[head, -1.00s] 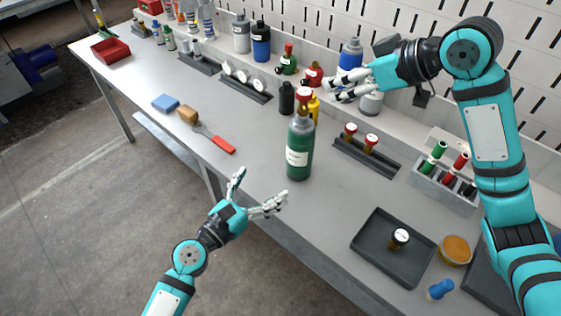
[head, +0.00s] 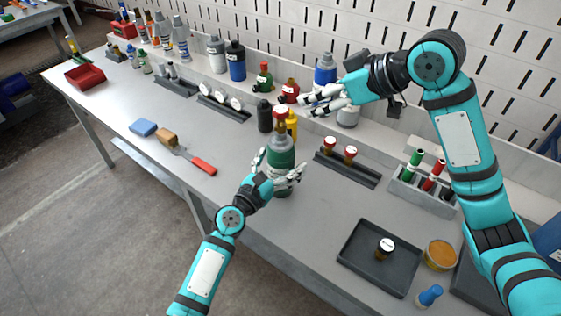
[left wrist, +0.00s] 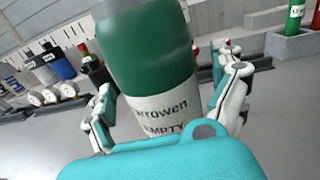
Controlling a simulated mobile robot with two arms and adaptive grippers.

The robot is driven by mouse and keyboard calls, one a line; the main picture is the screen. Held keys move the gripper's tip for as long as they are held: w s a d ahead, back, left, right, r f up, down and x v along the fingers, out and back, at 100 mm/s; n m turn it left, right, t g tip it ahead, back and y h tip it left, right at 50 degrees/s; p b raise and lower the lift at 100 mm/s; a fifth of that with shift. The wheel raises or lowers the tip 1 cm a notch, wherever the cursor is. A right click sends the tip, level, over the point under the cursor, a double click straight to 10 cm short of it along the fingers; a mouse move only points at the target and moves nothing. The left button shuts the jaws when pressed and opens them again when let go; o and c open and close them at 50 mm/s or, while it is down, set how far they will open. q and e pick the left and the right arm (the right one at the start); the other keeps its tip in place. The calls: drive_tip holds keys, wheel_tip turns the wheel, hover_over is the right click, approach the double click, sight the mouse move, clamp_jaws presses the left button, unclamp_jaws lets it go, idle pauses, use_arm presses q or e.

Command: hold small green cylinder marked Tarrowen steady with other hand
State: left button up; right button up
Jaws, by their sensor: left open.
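Small black (head: 265,116) and yellow (head: 291,124) cylinders stand close behind the green one. A dark tray (head: 355,272) lies front right. A brush (head: 167,137) and red-handled tool (head: 200,164) lie left.

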sight(282, 111)
use_arm(q)
drive_tip(key=c, duration=1.7)
drive_tip(key=o, duration=0.9)
drive_tip(key=c, duration=0.6)
use_arm(e)
drive_tip(key=shift+o, duration=1.4)
drive_tip(key=shift+a, duration=0.1)
drive_tip(key=shift+o, duration=1.2)
drive_tip(key=a+r+m+g+h, duration=0.1)
drive_tip(key=a+m+g+h, duration=0.1)
drive_tip(key=a+m+h, duration=0.2)
drive_tip(key=a+m, duration=0.1)
drive_tip(key=a, duration=0.1)
drive_tip(key=shift+a+r, duration=0.2)
drive_tip(key=shift+a, duration=0.1)
drive_tip(key=w+f+m+h, duration=0.1)
drive_tip(key=f, duration=0.2)
drive_tip(key=w+f+m+h, duration=0.1)
drive_tip(key=w+f, duration=0.1)
drive_tip(key=f, duration=0.1)
drive_tip(key=w+f+m+h, duration=0.1)
drive_tip(key=w+f, duration=0.1)
drive_tip(key=f, duration=0.1)
drive_tip(key=shift+a+f+m+h, duration=0.25)
drive_tip(key=shift+f+m+h, duration=0.05)
drive_tip(key=shift+f, duration=0.1)
